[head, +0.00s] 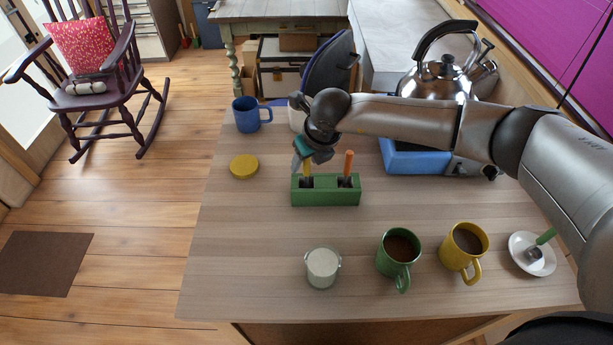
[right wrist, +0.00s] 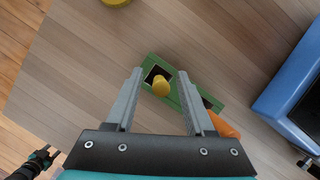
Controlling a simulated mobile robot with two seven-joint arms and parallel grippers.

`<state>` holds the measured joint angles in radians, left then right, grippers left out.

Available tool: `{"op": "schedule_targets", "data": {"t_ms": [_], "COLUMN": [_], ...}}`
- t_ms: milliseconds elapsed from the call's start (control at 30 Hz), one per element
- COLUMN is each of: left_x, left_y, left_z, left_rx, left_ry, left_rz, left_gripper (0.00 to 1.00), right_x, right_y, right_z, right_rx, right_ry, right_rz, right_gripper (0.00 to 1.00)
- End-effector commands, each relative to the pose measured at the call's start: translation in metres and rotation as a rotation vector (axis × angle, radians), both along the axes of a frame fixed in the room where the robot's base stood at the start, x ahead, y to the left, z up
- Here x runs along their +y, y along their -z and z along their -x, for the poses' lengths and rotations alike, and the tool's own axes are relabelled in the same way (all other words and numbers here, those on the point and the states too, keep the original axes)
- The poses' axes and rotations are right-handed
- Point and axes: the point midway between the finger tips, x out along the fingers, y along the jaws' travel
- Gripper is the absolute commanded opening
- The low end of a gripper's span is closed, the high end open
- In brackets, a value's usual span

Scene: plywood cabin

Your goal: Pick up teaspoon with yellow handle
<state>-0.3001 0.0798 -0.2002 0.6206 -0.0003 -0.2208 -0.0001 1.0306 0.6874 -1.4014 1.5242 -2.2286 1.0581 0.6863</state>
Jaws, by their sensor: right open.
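The teaspoon with the yellow handle (head: 307,168) stands upright in the left slot of a green holder (head: 326,197) on the table. In the right wrist view the yellow handle (right wrist: 161,84) shows from above, between the fingers. My right gripper (head: 301,160) is over the holder's left end. In the right wrist view it (right wrist: 160,78) is open, with one finger on each side of the handle and gaps between. An orange-handled utensil (head: 347,165) stands in the right slot. What looks like my left gripper (right wrist: 42,158) shows small at the lower left there; its jaws are too small to judge.
A blue mug (head: 246,115) and a yellow lid (head: 244,167) are left of the holder. In front stand a white pot (head: 322,268), a green mug (head: 393,256), a yellow mug (head: 462,254) and a saucer (head: 524,263).

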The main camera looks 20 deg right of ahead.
Motion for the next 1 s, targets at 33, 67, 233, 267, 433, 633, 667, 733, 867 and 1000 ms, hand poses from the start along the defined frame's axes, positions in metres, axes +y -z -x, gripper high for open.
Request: {"op": "schedule_targets", "data": {"t_ms": [33, 67, 233, 267, 433, 633, 667, 733, 867, 1000], "left_x": [0.000, 0.000, 0.000, 0.000, 0.000, 0.000, 0.000, 0.000, 0.000, 0.000], "left_y": [-0.003, -0.003, -0.002, -0.002, -0.002, -0.002, -0.002, -0.002, -0.002, -0.002], "left_z": [0.000, 0.000, 0.000, 0.000, 0.000, 0.000, 0.000, 0.000, 0.000, 0.000], "left_rx": [0.000, 0.000, -0.001, -0.001, -0.001, -0.001, -0.001, -0.001, -0.001, -0.001], "left_ry": [0.000, 0.000, 0.000, 0.000, 0.000, -0.001, -0.001, -0.001, -0.001, -0.001], "left_rz": [0.000, 0.000, 0.000, 0.000, 0.000, 0.000, 0.000, 0.000, 0.000, 0.000], "left_gripper": [0.48, 0.48, 0.48, 0.48, 0.48, 0.48, 0.48, 0.48, 0.48, 0.48], "right_x": [0.000, 0.001, 0.002, 0.002, 0.002, 0.002, 0.002, 0.002, 0.002, 0.002], "right_y": [0.006, 0.009, 0.023, 0.024, 0.027, 0.026, 0.026, 0.026, 0.026, 0.026], "right_z": [-0.002, -0.003, -0.009, -0.009, -0.011, -0.010, -0.010, -0.010, -0.010, -0.011], "right_rx": [0.003, 0.001, 0.002, 0.002, 0.000, 0.000, 0.000, 0.000, 0.000, 0.000], "right_ry": [0.000, 0.000, 0.001, 0.001, 0.000, 0.000, 0.001, 0.001, 0.001, 0.001], "right_rz": [0.002, 0.000, 0.001, 0.001, 0.000, 0.000, 0.000, 0.000, 0.000, 0.000], "right_gripper": [0.54, 0.54, 0.54, 0.54, 0.54, 0.46, 0.42, 0.34, 0.20, 0.04]}}
